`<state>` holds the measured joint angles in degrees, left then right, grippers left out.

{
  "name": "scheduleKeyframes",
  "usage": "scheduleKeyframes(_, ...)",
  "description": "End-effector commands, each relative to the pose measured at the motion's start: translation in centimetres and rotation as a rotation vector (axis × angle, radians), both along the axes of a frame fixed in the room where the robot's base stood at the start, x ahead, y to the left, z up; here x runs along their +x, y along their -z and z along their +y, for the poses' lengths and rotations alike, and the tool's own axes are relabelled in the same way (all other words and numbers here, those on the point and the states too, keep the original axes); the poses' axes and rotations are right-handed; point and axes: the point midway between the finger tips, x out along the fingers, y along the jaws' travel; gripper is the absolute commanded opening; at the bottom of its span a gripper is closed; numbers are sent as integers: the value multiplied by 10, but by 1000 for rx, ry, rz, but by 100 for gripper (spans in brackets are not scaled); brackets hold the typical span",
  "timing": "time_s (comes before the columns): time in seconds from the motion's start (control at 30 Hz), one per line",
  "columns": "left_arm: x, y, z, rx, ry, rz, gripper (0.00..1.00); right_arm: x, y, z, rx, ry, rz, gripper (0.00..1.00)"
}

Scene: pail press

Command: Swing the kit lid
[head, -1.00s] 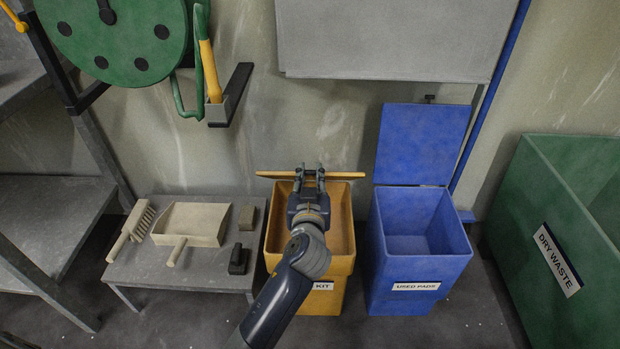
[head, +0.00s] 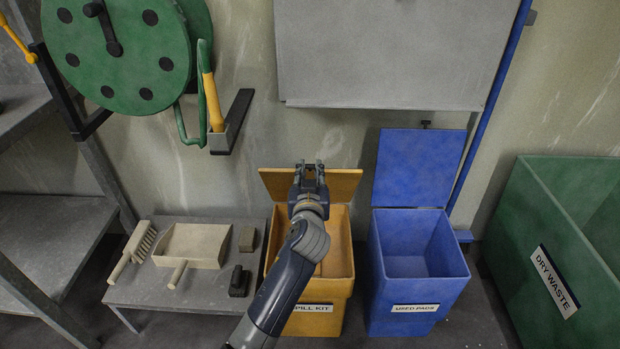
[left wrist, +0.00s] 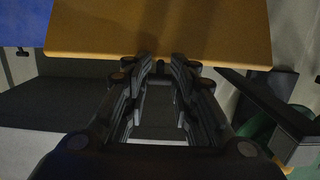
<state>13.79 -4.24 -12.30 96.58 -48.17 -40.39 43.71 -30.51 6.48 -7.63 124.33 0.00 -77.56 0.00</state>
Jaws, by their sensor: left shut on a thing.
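The spill kit is an orange-yellow bin (head: 318,320) with a "SPILL KIT" label, in the middle of the head view. Its lid (head: 343,186) is raised and leans back at the rear of the bin, showing a broad face. The bin's open inside partly shows below it. My left gripper (head: 310,168) is shut on the lid near its upper edge, left of its middle. In the left wrist view the lid (left wrist: 200,35) fills the top, with the left gripper's fingertips (left wrist: 160,62) at its edge. My arm hides part of the bin. My right gripper is not in view.
A blue used-pads bin (head: 418,285) with its lid upright stands close on the right. A green dry waste bin (head: 535,225) is farther right. A low grey table (head: 200,295) with brush, dustpan and small blocks stands left. A bracket (head: 235,120) juts from the wall.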

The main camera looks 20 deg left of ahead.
Motion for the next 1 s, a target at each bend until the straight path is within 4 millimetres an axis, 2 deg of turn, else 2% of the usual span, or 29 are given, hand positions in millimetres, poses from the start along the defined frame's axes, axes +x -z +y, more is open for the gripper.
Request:
scheduleKeyframes(0.03, 2, 5, 3, -1, -5, 14, 9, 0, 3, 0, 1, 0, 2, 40)
scheduleKeyframes(0.17, 4, 3, 3, 0, -4, 14, 9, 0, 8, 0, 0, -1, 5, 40)
scheduleKeyframes(0.53, 8, 1, 4, 1, -3, 14, 8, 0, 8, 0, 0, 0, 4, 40)
scheduleKeyframes(1.0, 45, -13, 15, 0, -5, 14, 9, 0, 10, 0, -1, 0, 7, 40)
